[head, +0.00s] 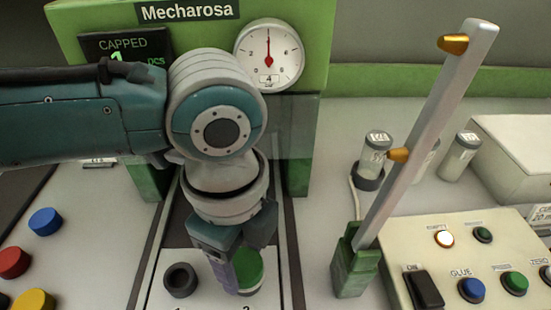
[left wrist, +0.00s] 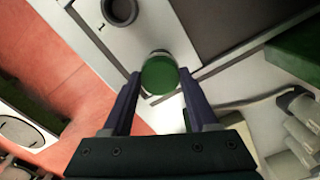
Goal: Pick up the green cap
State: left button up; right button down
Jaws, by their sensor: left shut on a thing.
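The green cap (head: 250,268) is at position 2 on the white plate in the head view, partly hidden by my left gripper. In the left wrist view the round green cap (left wrist: 160,75) lies between my fingertips, on top of a pale cylinder that shows just behind it. My left gripper (head: 238,280) reaches down from above and is shut on the cap. Its two fingers also show in the left wrist view (left wrist: 160,88), one on each side of the cap. My right gripper is not in view.
A dark empty ring holder (head: 180,280) is at position 1, left of the cap. Blue (head: 45,222), red (head: 13,262) and yellow (head: 34,301) caps lie at far left. A tilted grey lever (head: 425,130) on a green base and a button panel (head: 400,240) stand at right.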

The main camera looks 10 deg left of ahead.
aim_at(243, 263)
pick_arm(q)
jog(key=c, duration=0.7)
notch_tip(243, 263, up, 20)
jog(key=shift+r+p, duration=0.1)
jog(key=shift+p, duration=1)
